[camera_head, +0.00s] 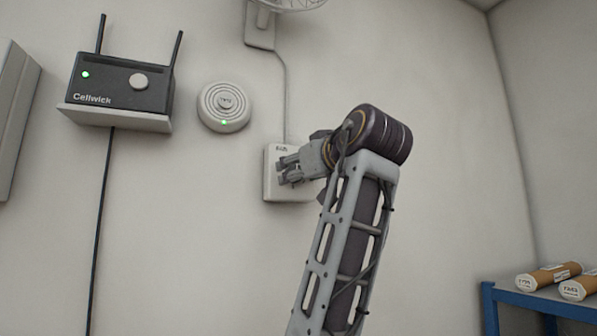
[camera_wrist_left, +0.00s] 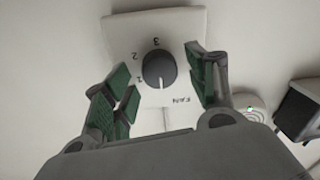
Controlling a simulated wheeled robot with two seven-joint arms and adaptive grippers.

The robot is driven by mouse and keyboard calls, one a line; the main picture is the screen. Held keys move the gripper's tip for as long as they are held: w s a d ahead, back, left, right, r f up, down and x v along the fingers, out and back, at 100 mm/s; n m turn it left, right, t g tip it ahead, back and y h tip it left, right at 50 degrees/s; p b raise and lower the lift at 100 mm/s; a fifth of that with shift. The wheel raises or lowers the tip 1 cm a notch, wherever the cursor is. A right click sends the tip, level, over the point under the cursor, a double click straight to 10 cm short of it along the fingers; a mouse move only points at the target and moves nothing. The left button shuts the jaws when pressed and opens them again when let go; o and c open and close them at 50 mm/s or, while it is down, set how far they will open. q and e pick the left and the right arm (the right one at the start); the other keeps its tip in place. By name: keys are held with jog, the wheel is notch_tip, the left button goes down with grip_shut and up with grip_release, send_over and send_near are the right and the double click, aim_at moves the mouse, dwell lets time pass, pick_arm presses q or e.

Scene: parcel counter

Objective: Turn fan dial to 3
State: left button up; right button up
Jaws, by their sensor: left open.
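The fan control plate (camera_head: 271,185) is a pale box on the wall, partly covered by my left gripper (camera_head: 287,170) in the head view. In the left wrist view the fan plate (camera_wrist_left: 185,22) carries a dark round dial (camera_wrist_left: 158,68) with the numbers 1, 2 and 3 around it and the word FAN. A pale line shows at the dial's lower edge in that view; I cannot tell for sure which setting it marks. My left gripper (camera_wrist_left: 160,75) is open, its green-padded fingers on either side of the dial with gaps showing. The dial is hidden in the head view.
A router (camera_head: 122,85) on a wall shelf (camera_head: 115,119) and a round alarm (camera_head: 224,107) are left of the fan plate. A cable runs up to a wall fan (camera_head: 262,25). A blue-edged table (camera_head: 530,297) with cardboard tubes (camera_head: 549,277) stands at lower right.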

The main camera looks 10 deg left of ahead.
pick_arm(q)
jog(key=c, duration=1)
jog(key=shift+c, duration=0.2)
